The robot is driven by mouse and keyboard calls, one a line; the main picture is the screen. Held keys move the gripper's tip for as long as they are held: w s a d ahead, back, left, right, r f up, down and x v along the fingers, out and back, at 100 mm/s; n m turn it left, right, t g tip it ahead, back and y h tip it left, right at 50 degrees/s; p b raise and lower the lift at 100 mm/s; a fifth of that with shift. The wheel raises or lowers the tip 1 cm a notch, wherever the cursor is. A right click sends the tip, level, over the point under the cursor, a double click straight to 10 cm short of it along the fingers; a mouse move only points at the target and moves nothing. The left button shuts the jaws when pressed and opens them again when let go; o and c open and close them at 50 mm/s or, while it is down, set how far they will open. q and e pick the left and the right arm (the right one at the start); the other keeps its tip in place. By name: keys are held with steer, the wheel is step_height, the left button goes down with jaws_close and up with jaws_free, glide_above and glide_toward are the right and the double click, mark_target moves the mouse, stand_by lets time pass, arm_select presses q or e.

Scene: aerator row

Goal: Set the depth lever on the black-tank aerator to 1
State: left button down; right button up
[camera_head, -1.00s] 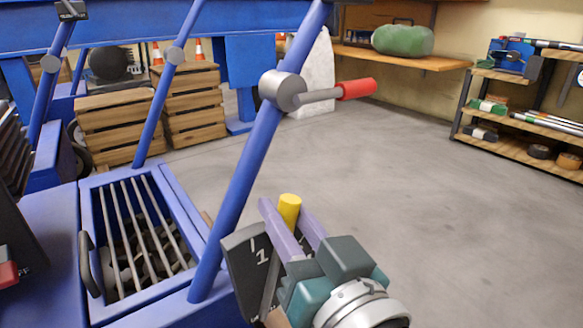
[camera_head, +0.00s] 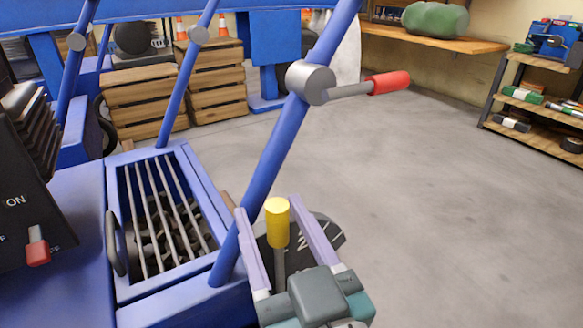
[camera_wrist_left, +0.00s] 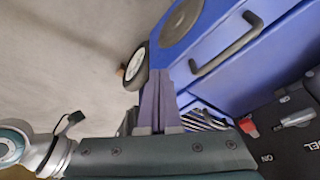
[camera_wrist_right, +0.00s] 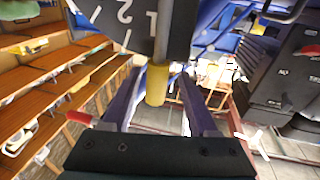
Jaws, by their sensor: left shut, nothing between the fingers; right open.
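The depth lever has a yellow knob (camera_head: 277,222) on a grey shaft. It stands in front of a dark scale plate (camera_head: 325,236) with white marks. In the right wrist view the knob (camera_wrist_right: 157,85) hangs between the fingers, and the plate (camera_wrist_right: 118,18) shows a 1 and a 2, with the 1 nearest the shaft. The lever's exact setting is hard to tell. My right gripper (camera_head: 276,217) is open, one finger on each side of the knob, with visible gaps. My left gripper (camera_wrist_left: 158,88) is shut and empty, seen only in the left wrist view, near a blue body.
A blue slanted handle tube (camera_head: 262,170) with a clamp and red-gripped lever (camera_head: 387,83) rises beside my right gripper. A barred blue box (camera_head: 165,215) and a black panel with a red switch (camera_head: 38,250) are left. Wooden crates (camera_head: 217,80) stand behind.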

steer(key=shift+w, duration=0.1)
steer(key=shift+s+d, duration=0.15)
steer(key=shift+s, duration=0.05)
steer(key=p+v, duration=0.4)
steer(key=v, duration=0.5)
steer(key=shift+s, duration=0.25)
